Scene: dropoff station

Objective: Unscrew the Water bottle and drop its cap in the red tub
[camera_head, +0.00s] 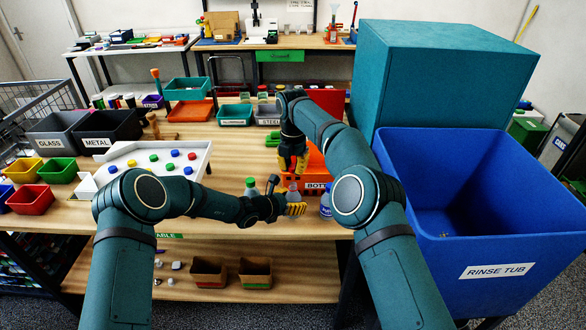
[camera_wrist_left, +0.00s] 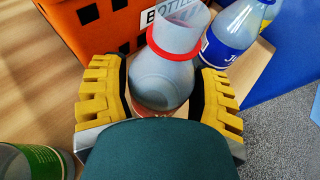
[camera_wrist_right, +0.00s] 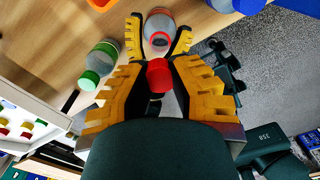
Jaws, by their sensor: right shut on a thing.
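My left gripper (camera_head: 296,209) is shut around a clear, uncapped bottle (camera_wrist_left: 160,80) with a red neck ring, upright near the table's front edge. Its label is hidden, so I cannot read whether it says Water. The bottle also shows in the right wrist view (camera_wrist_right: 159,27), below my right gripper. My right gripper (camera_head: 293,163) is shut on a red cap (camera_wrist_right: 160,75), held above the bottle and apart from its neck. The red tub (camera_head: 31,200) stands at the table's left front, beside yellow, green and blue tubs.
A green-capped bottle (camera_head: 251,187) stands just left of the held one, and a blue-labelled bottle (camera_head: 326,204) just right. An orange crate (camera_wrist_left: 103,32) is behind them. A white tray (camera_head: 118,154) with coloured caps lies toward the tubs. The blue rinse tub (camera_head: 480,215) is at right.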

